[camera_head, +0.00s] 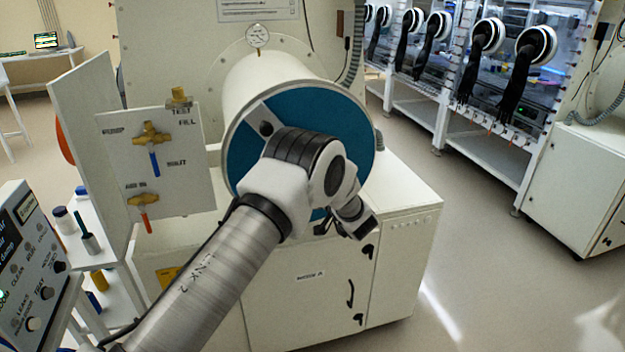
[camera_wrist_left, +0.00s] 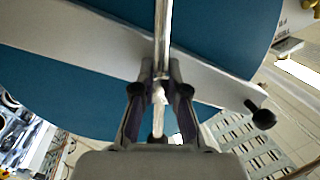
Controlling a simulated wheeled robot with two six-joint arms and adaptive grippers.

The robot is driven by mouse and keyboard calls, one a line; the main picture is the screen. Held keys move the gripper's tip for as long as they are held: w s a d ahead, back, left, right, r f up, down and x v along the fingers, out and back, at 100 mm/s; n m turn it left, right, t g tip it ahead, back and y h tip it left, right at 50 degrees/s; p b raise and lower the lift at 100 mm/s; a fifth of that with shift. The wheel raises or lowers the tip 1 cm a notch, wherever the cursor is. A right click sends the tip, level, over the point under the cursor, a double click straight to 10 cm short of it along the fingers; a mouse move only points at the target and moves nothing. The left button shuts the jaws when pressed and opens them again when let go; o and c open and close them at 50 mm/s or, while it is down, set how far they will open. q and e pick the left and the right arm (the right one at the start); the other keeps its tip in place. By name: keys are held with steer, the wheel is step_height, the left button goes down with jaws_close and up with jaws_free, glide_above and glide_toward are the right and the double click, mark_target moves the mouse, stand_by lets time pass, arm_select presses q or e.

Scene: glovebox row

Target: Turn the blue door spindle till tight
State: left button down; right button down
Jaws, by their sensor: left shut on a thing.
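The round blue door (camera_head: 318,108) closes the near end of the white cylindrical chamber; it fills much of the left wrist view (camera_wrist_left: 80,75). A pale crossbar (camera_wrist_left: 100,42) runs across the door. A thin metal bar, seemingly the spindle's handle (camera_wrist_left: 163,25), stands in front of the crossbar. My left gripper (camera_wrist_left: 160,75) is shut on this bar, with a finger on each side. In the head view my left arm covers the door's middle and the spindle, and the gripper's hold is hidden there. My right gripper is in neither view.
A valve panel (camera_head: 178,185) with brass valves stands left of the chamber. A control box (camera_head: 30,265) is at the lower left. A white cabinet (camera_head: 395,235) is below the door. A gauge (camera_head: 257,37) sits above the chamber. Floor at the right is clear.

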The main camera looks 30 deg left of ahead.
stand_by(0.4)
arm_select(q)
steer(key=c, duration=1.2)
jaws_free()
steer(key=shift+d, duration=0.1)
steer(key=v, duration=1.1)
steer(key=shift+s+d, duration=0.15)
steer(key=shift+d, duration=0.2)
steer(key=shift+f, duration=0.1)
